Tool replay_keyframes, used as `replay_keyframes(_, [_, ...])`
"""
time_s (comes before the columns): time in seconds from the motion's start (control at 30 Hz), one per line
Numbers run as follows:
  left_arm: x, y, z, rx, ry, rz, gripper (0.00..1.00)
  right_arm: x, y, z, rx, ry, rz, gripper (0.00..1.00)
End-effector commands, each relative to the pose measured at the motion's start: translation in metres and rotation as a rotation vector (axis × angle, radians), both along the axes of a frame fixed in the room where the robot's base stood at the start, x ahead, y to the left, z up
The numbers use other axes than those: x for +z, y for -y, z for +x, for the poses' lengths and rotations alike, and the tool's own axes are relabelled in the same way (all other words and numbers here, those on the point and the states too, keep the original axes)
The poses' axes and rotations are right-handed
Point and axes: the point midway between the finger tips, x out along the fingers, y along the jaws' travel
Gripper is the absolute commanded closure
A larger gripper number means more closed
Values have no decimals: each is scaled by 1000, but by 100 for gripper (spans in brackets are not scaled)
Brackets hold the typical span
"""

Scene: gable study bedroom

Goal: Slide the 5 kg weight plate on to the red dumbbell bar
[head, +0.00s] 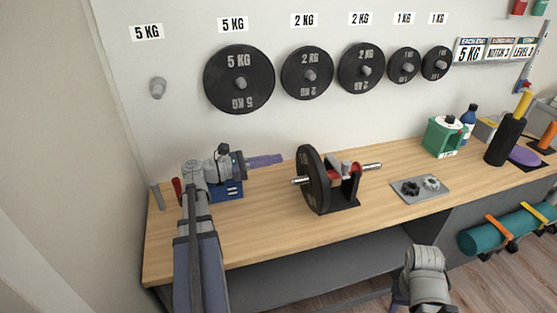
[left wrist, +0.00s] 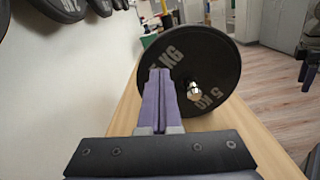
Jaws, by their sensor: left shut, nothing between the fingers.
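A black 5 kg weight plate (head: 312,182) stands upright around the left end of the dumbbell bar (head: 372,167), with the silver bar end sticking out through it. The bar rests in a black cradle (head: 345,196); a red part shows behind the plate. In the left wrist view the plate (left wrist: 226,62) faces me, "5 KG" readable, the bar tip (left wrist: 194,91) at its centre. My left gripper (head: 278,159) is shut and empty, its purple fingers left of the plate; they also show in the left wrist view (left wrist: 160,75). My right wrist is at the lower right; its fingers are not clear.
A blue vise (head: 228,189) stands on the wooden bench (head: 255,225) under my left wrist. Several plates hang on the wall, beside an empty 5 KG peg (head: 158,88). A grey tray (head: 420,190) with collars and a green box (head: 442,138) are to the right.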

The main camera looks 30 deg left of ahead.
Motion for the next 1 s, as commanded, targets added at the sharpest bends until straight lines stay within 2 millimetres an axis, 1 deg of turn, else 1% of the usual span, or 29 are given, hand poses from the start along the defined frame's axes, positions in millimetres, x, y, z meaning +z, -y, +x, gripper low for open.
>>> replay_keyframes(0.17, [0,10,11,-3,0,0,100,0,0,0,0,0,0,50])
replay_keyframes(0.4, [0,28,31,-4,0,0,100,0,0,0,0,0,0,50])
replay_keyframes(0.53, [0,34,39,-3,0,0,100,0,0,0,0,0,0,50])
replay_keyframes(0.73, [0,38,45,-1,0,0,100,0,0,0,0,0,0,50])
replay_keyframes(1.0, [0,39,45,-1,0,0,100,0,0,0,0,0,0,50])
